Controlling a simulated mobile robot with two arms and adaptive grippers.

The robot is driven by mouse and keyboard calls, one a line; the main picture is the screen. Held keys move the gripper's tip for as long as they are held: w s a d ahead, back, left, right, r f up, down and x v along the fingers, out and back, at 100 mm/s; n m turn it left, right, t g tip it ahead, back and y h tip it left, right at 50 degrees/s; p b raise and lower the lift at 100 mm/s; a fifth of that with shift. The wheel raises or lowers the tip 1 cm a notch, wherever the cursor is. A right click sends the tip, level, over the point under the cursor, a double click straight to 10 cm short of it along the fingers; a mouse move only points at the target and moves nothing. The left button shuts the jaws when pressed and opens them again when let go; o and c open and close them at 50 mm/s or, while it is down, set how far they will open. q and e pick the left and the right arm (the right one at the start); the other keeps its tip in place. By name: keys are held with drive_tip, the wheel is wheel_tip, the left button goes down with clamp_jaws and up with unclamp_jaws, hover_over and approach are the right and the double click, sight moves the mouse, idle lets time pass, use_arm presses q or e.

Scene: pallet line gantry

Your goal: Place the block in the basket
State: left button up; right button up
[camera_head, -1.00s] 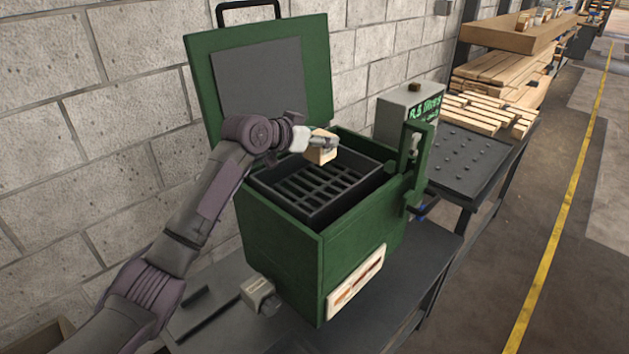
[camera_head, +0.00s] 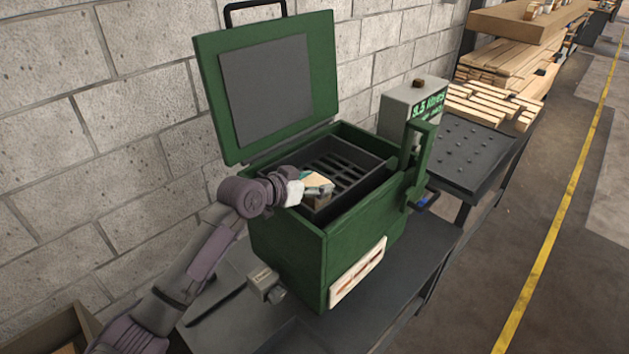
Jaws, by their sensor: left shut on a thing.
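The block (camera_head: 318,181) is a small light-brown wooden piece. My left gripper (camera_head: 315,190) comes in from the left and is shut on it, over the near left part of the basket. The basket (camera_head: 363,185) is a dark slotted tray inside an open green box (camera_head: 290,245). The gripper and block hide part of the basket's slots and near left rim. I cannot tell whether the block touches the basket. My right gripper is not in view.
The green lid (camera_head: 268,90) stands open behind the box, near the block wall. A grey display unit (camera_head: 412,110) and an upright green handle (camera_head: 420,155) stand at the right. Wooden planks (camera_head: 500,105) lie farther back.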

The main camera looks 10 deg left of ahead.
use_arm(q)
drive_tip(key=o, duration=1.1)
drive_tip(key=shift+f, duration=0.1)
drive_tip(key=shift+o, duration=0.5)
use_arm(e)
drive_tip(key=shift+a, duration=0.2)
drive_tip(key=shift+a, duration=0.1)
use_arm(q)
drive_tip(key=b+v, duration=0.2)
drive_tip(key=v, duration=0.8)
drive_tip(key=shift+s+a+b, duration=0.3)
drive_tip(key=shift+b, duration=0.05)
drive_tip(key=shift+s+a+r, duration=0.25)
drive_tip(key=shift+s+r, duration=0.15)
drive_tip(key=shift+s, duration=0.1)
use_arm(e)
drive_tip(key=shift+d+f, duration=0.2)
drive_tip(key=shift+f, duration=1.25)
